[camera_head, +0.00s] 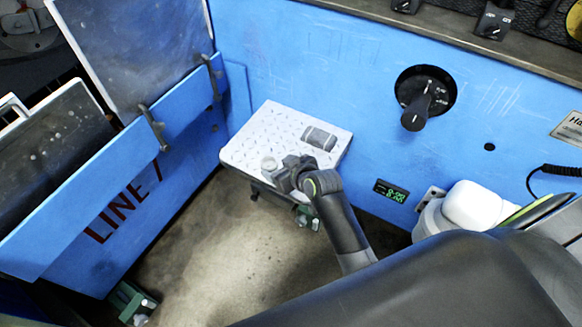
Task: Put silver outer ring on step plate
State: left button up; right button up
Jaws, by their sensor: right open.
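A small silver round piece (268,162), which looks like the silver outer ring, stands at the plate's near edge. My right gripper (277,174) is open, right beside the silver piece. Whether its fingers touch the piece is too small to tell. A grey cylinder-like piece (319,138) lies on the right part of the plate. My left gripper is not in view.
Blue machine walls (340,70) stand behind and left of the plate. A black rotary handle (419,110) sticks out of the back wall. A small green display (391,191) is right of the plate.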

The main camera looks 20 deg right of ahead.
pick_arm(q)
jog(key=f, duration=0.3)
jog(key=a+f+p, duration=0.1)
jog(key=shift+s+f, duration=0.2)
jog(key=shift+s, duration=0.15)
pick_arm(e)
jog(key=v, duration=0.6)
jog(key=shift+s+r, duration=0.2)
jog(key=shift+d+f, duration=0.1)
jog(key=shift+d, duration=0.05)
jog(key=s+d+f+m+g+h, duration=0.1)
jog(key=s+d+f+g, duration=0.2)
jog(key=s+f, duration=0.4)
jog(key=s+d+f+m+g+h, duration=0.1)
jog(key=s+d+f+m+g, duration=0.1)
jog(key=s+f, duration=0.6)
jog(key=s+d+f+m+g+h, duration=0.1)
jog(key=s+d+f+g, duration=0.3)
jog(key=s, duration=1)
notch_tip(320, 180, down, 3)
jog(key=shift+s+d+f+g, duration=0.2)
jog(key=shift+d+g, duration=0.05)
jog(key=shift+g, duration=0.15)
pick_arm(q)
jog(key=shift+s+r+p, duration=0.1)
jog(key=shift+p, duration=0.6)
